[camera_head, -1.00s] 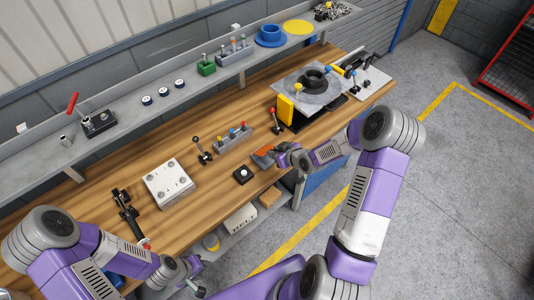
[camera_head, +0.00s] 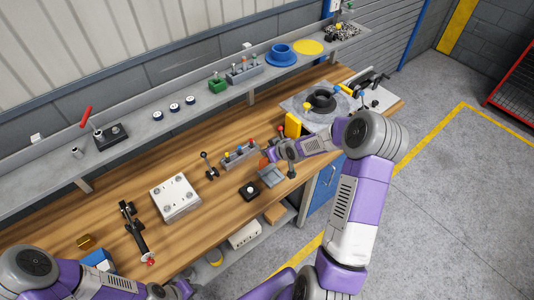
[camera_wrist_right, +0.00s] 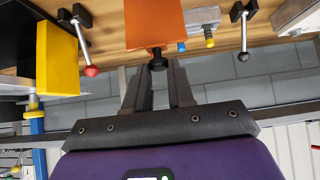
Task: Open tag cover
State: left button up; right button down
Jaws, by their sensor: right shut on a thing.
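The orange tag cover (camera_head: 264,161) stands raised at the back of a small grey open base (camera_head: 271,178) near the bench's front edge. In the right wrist view it is an orange plate (camera_wrist_right: 154,22) with a black knob (camera_wrist_right: 157,61) on its lower edge. My right gripper (camera_wrist_right: 158,68) is shut on that knob. In the head view my right gripper (camera_head: 275,153) is beside the cover, its fingertips partly hidden. My left gripper (camera_head: 172,291) is at the bottom edge of the head view, mostly cut off, so its jaws cannot be read.
A black block with a white button (camera_head: 250,190) lies left of the base. A lever block (camera_head: 239,156) with coloured knobs stands behind. A yellow block (camera_head: 293,125) and a grey plate with a black ring (camera_head: 318,102) are to the right.

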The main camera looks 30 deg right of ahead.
jog(key=shift+w+r, duration=0.35)
jog(key=shift+w, duration=0.15)
jog(key=c, duration=1.3)
grip_release()
jog(key=o, duration=0.3)
jog(key=shift+a+f, duration=0.1)
jog(key=shift+f, duration=0.05)
jog(key=shift+s, duration=0.1)
jog(key=p+v, duration=0.1)
jog(key=v, duration=0.6)
jog(key=shift+s+p, duration=0.25)
jog(key=shift+p, duration=0.05)
